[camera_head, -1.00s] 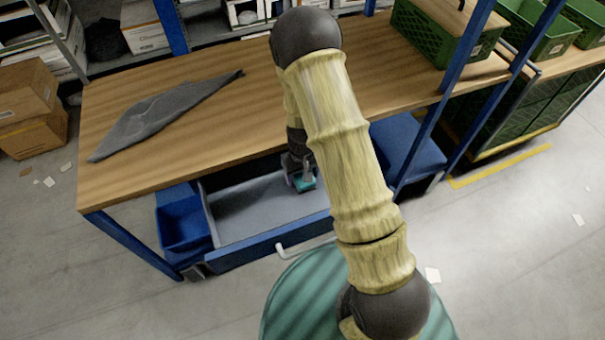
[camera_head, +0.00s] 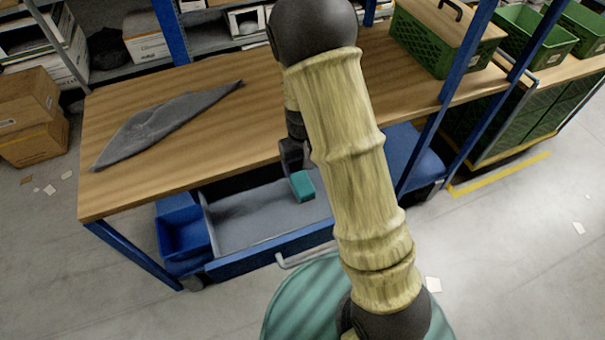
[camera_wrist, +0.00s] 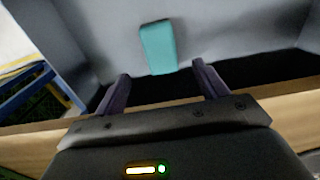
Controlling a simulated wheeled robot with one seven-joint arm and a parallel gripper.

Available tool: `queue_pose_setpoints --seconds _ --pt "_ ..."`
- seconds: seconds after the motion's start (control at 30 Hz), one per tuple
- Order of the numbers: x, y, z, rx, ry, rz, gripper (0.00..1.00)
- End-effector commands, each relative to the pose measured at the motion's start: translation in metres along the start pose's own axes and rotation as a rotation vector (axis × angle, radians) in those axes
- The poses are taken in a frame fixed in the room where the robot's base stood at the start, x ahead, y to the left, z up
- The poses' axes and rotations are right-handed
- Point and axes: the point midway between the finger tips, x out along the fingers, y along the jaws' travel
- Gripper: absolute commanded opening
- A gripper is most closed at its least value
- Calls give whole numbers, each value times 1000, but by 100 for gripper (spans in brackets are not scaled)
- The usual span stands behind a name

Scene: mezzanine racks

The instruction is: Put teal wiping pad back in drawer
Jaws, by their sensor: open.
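The teal wiping pad (camera_head: 302,186) lies on the grey floor of the open drawer (camera_head: 240,218), towards the drawer's right part. It also shows in the wrist view (camera_wrist: 158,46), with bare drawer floor around it. My gripper (camera_head: 292,160) is above the drawer, near the table's front edge, partly hidden by my arm. In the wrist view my gripper (camera_wrist: 160,88) has its two dark fingers spread apart with nothing between them. The pad is beyond the fingertips and apart from them.
The wooden tabletop (camera_head: 200,135) overhangs the back of the drawer. A grey cloth (camera_head: 160,122) lies on it at the left. A blue bin (camera_head: 182,232) sits left of the drawer. A green crate (camera_head: 435,45) stands at the table's right end, behind a blue post (camera_head: 455,75).

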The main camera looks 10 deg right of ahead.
Motion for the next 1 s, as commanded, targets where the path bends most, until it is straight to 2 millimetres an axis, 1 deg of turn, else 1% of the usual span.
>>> queue_pose_setpoints --seconds 0.03,0.07,0.2,0.83,0.93,1.0 --pt "-9 0 -1 -1 4 0 72" --pt "-12 0 -1 0 3 0 72" --pt "-22 0 0 0 1 0 72" --pt "-25 1 1 4 2 -1 72" --pt "-35 4 8 20 15 -6 72" --pt "-47 6 17 39 32 -10 72"
